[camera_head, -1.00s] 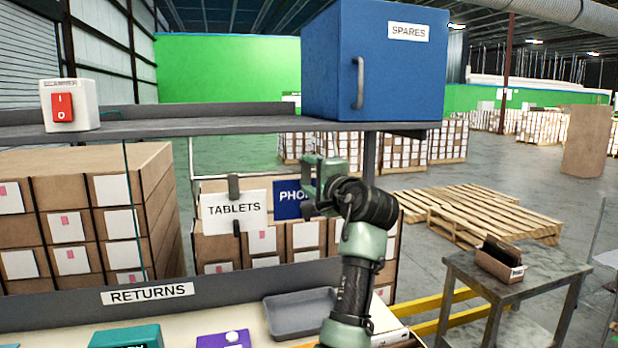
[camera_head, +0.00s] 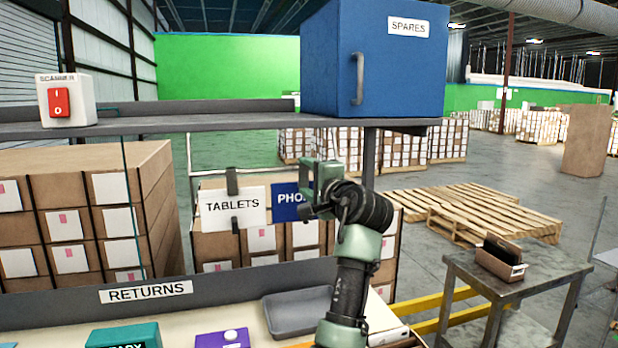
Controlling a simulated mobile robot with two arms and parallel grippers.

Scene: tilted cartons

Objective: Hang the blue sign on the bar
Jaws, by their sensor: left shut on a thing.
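The blue sign (camera_head: 289,203), lettered "PHO" with the rest hidden, hangs upright at the fingers of my left gripper (camera_head: 316,190). The gripper is shut on its right part and covers it. The sign is just right of a white "TABLETS" sign (camera_head: 233,217), which has a dark hook at its top. The two signs' edges look close together; I cannot tell whether they touch. The bar is hard to make out; a thin pale line runs behind the hook. I cannot tell whether the blue sign rests on anything. My right gripper is not in view.
A grey shelf (camera_head: 200,126) overhead bears a blue "SPARES" cabinet (camera_head: 375,60) and a scanner box (camera_head: 66,100). Below are a "RETURNS" ledge, a grey tray (camera_head: 300,314), a teal box (camera_head: 123,335) and a purple box (camera_head: 222,340). Cartons (camera_head: 85,210) stand behind.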

